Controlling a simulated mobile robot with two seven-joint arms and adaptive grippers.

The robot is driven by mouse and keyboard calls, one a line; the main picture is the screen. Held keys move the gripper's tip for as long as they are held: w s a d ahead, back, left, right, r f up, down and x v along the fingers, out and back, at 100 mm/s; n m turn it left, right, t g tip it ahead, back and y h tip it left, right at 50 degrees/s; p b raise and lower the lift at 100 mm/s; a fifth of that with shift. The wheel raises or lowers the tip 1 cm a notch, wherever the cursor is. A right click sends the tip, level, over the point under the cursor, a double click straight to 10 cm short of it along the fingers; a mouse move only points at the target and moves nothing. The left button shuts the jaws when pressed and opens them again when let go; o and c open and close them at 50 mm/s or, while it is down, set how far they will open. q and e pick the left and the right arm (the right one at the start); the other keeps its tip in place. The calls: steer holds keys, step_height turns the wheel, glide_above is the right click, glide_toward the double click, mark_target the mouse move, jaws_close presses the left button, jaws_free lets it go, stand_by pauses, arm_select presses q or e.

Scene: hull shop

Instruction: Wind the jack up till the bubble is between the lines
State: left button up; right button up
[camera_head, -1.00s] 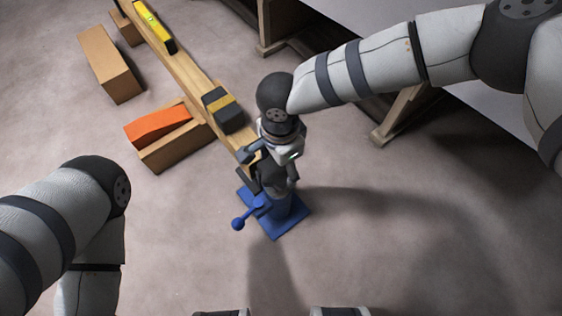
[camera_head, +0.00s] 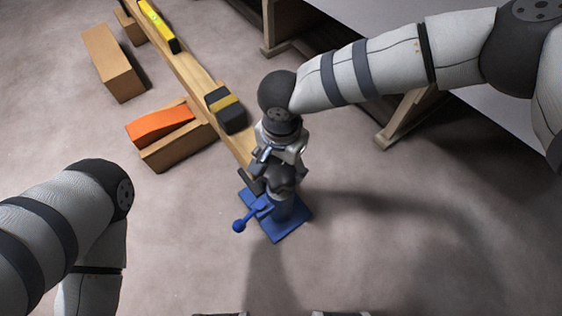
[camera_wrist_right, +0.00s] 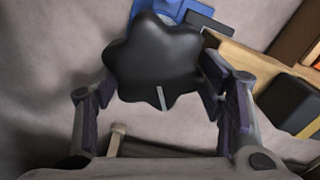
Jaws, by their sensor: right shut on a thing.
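The blue jack (camera_head: 290,226) stands on the floor under the near end of the wooden beam (camera_head: 186,72). Its black star-shaped knob (camera_wrist_right: 152,58), with a pale line on it, fills the middle of the right wrist view. My right gripper (camera_head: 278,172) is above the jack, its fingers on either side of the knob and shut on it; it also shows in the right wrist view (camera_wrist_right: 160,88). The yellow spirit level (camera_head: 159,25) lies on the far part of the beam. Its bubble is too small to read. My left arm is at the lower left, its gripper out of view.
A dark block with a yellow band (camera_head: 227,110) sits on the beam. An orange wedge (camera_head: 160,127) lies on a wooden block (camera_head: 178,149) beside it. Another block (camera_head: 113,63) stands farther left. A blue ball-ended lever (camera_head: 239,226) sticks out left of the jack. The front floor is clear.

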mark_target(283, 167)
steer(key=shift+s+d+f, duration=0.25)
steer(key=shift+s+f, duration=0.05)
steer(key=shift+s, duration=0.1)
steer(key=o, duration=0.9)
steer(key=shift+o, duration=0.2)
steer(key=shift+w+r, duration=0.2)
steer(key=shift+w, duration=0.05)
step_height(283, 167, up, 12)
